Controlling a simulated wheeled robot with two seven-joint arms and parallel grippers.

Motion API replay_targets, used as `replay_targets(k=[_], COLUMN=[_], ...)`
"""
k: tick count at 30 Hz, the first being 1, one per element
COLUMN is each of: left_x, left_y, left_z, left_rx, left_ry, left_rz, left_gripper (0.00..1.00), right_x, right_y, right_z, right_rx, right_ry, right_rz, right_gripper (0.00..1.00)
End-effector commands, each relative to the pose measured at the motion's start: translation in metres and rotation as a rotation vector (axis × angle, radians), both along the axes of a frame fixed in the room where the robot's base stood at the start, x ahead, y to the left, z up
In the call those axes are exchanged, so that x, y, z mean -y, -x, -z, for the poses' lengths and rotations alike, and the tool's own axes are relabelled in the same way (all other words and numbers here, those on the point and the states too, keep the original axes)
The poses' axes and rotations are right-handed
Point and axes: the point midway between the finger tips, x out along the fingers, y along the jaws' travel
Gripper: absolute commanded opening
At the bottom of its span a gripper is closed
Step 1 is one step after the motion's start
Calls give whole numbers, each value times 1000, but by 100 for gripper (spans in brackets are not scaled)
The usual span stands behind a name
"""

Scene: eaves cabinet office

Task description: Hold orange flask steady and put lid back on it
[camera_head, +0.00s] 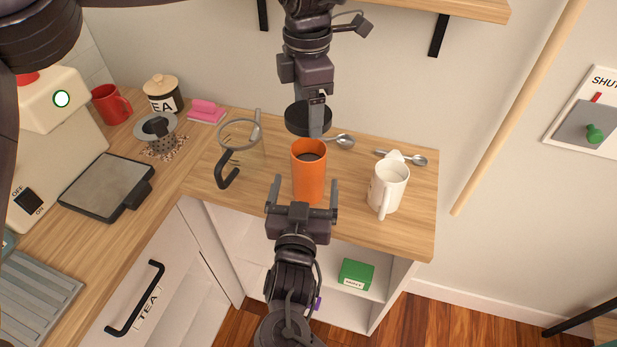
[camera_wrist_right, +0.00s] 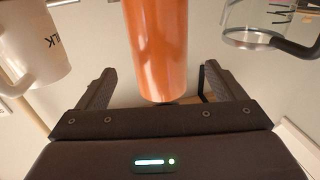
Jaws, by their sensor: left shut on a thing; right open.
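The orange flask (camera_head: 308,178) stands upright and open-topped on the wooden worktop, its dark inside showing in the head view. My left gripper (camera_head: 317,112) is shut on the black round lid (camera_head: 305,119) and holds it above and slightly behind the flask's mouth, apart from it. My right gripper (camera_head: 302,190) is open in front of the flask, with a finger toward each side of its lower part. In the right wrist view the flask (camera_wrist_right: 157,45) shows between the open fingers (camera_wrist_right: 157,88), with gaps on both sides. How deep it sits between them is hard to tell.
A glass jug (camera_head: 241,137) with a black handle stands left of the flask, and a white mug (camera_head: 387,188) stands right. Spoons (camera_head: 342,141) lie behind. A tea jar (camera_head: 162,93), strainer (camera_head: 158,127) and scale (camera_head: 104,185) are farther left. The worktop's front edge is close.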

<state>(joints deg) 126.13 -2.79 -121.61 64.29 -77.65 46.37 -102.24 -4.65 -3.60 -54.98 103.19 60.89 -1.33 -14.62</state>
Motion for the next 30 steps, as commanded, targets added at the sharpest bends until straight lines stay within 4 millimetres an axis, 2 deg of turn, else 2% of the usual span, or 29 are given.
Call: replay_targets(k=[3,9,14,22,23,30], left_x=[0,0,0,0,0,0], left_y=[0,0,0,0,0,0], left_z=[0,0,0,0,0,0], left_rx=[0,0,0,0,0,0], left_ry=[0,0,0,0,0,0], left_rz=[0,0,0,0,0,0], left_gripper=[52,52,52,52,52,52], right_x=[2,5,6,6,6,6], right_y=[-23,-47,-55,-56,-56,-55], right_z=[-1,0,0,0,0,0], right_rx=[3,1,-1,-1,-2,-1], right_ry=[2,0,-1,-1,-1,-1], right_rz=[1,0,-1,-1,-1,-1], right_gripper=[90,90,90,90,88,57])
